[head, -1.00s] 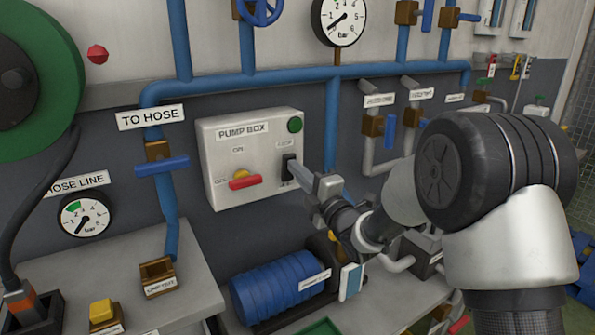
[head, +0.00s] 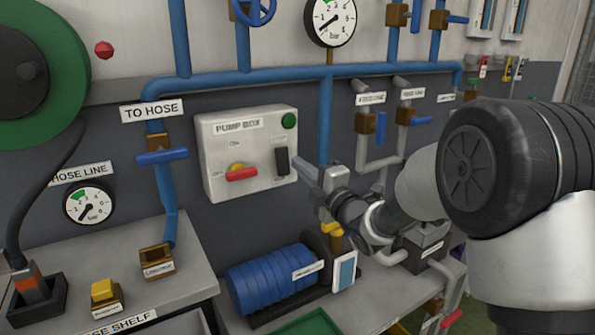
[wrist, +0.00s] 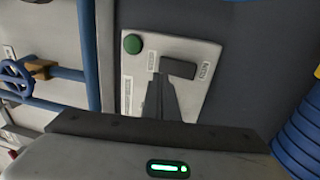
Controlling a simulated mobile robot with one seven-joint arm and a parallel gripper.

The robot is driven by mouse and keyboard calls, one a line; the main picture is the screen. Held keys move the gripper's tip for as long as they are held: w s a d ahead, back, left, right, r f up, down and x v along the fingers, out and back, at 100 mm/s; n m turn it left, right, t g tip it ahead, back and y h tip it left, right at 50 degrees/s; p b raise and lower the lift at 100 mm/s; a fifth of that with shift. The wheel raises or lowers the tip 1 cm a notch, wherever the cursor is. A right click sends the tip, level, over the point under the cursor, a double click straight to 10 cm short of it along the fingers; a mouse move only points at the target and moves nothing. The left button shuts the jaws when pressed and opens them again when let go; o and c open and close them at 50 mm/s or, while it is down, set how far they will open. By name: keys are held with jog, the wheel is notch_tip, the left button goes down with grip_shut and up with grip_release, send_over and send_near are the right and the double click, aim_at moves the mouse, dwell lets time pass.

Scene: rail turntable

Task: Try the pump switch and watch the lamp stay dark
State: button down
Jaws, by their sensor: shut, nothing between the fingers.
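The pump box (head: 220,152) is a pale panel on the wall, labelled PUMP BOX. Its round lamp (head: 289,121) at upper right is dull green with no visible glow; it also shows in the wrist view (wrist: 132,43). The black switch (head: 282,161) is below the lamp and also shows in the wrist view (wrist: 178,68). A red handle (head: 242,174) on a yellow hub lies about level at the box's lower middle. My gripper (head: 298,164) is shut and empty, just right of the switch. In the wrist view its fingers (wrist: 159,84) point at the switch; contact is unclear.
A blue ribbed pump motor (head: 270,284) sits on the shelf below the box. Blue pipes (head: 326,120) run above and right of it. A gauge (head: 331,19) is overhead. A blue-handled valve (head: 162,157) is left of the box.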

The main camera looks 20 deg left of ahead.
jog(key=s+d+r, duration=0.1)
jog(key=s+d, duration=0.4)
jog(key=d, duration=0.1)
jog(key=shift+r, duration=0.35)
jog(key=s+d+r+m+h, duration=0.1)
jog(key=s+d+m+h, duration=0.1)
jog(key=d+m+h, duration=0.65)
jog(key=s+d+r+m+h, duration=0.1)
jog(key=d+m+h, duration=0.4)
jog(key=d, duration=0.7)
jog(key=s+d+f+m+g+h, duration=0.1)
jog(key=s+d+f+m+g, duration=0.15)
jog(key=s+m, duration=0.45)
jog(key=s+d+f+m+g+p, duration=0.1)
jog(key=s+d+f+m+g, duration=0.2)
jog(key=s, duration=0.8)
jog(key=s+d+f+m+g+h, duration=0.15)
jog(key=s+d+m, duration=0.3)
jog(key=s, duration=0.45)
notch_tip(320, 180, up, 22)
jog(key=w+y+p, duration=0.1)
jog(key=p, duration=2)
jog(key=shift+a+p, duration=0.15)
jog(key=shift+p, duration=0.25)
